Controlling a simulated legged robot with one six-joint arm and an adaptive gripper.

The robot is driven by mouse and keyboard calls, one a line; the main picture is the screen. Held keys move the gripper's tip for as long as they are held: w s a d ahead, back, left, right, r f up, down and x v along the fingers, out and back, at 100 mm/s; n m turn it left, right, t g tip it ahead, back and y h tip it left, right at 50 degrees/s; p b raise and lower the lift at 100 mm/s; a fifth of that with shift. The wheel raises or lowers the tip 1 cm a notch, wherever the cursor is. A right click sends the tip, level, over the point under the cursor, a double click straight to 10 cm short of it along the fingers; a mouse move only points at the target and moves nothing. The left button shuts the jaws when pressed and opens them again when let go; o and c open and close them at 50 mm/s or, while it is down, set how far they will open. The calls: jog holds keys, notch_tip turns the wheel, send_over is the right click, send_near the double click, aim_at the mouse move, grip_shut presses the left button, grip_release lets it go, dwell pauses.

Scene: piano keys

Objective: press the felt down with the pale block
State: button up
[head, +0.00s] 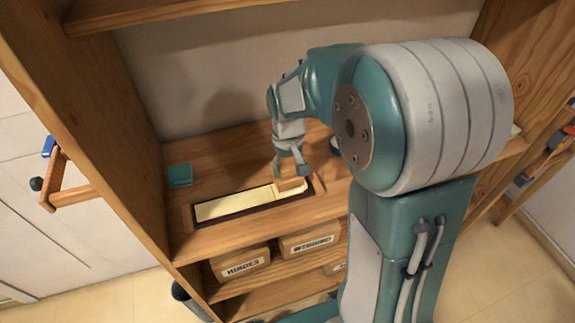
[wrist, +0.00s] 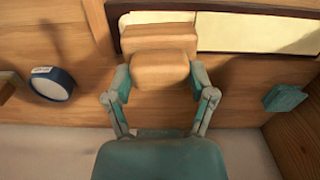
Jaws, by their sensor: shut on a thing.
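The pale block (wrist: 160,65) is light tan wood with a rounded near end, held between the two fingers of my gripper (wrist: 159,77). In the head view my gripper (head: 290,165) points down over the right end of a long dark-rimmed tray, with the block (head: 291,184) under it. The cream felt (head: 233,204) lies as a strip in this tray; it also shows in the wrist view (wrist: 255,32). A seam crosses it near the block. The block covers part of the strip's end; whether it touches the felt I cannot tell.
A small teal box (head: 180,175) stands on the bench left of the tray. A round dark blue object with a white label (wrist: 52,85) shows in the wrist view. A wooden side panel (head: 95,110) bounds the left. Labelled boxes (head: 240,263) sit on the shelf below.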

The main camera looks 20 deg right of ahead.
jog(key=shift+r, duration=4.05)
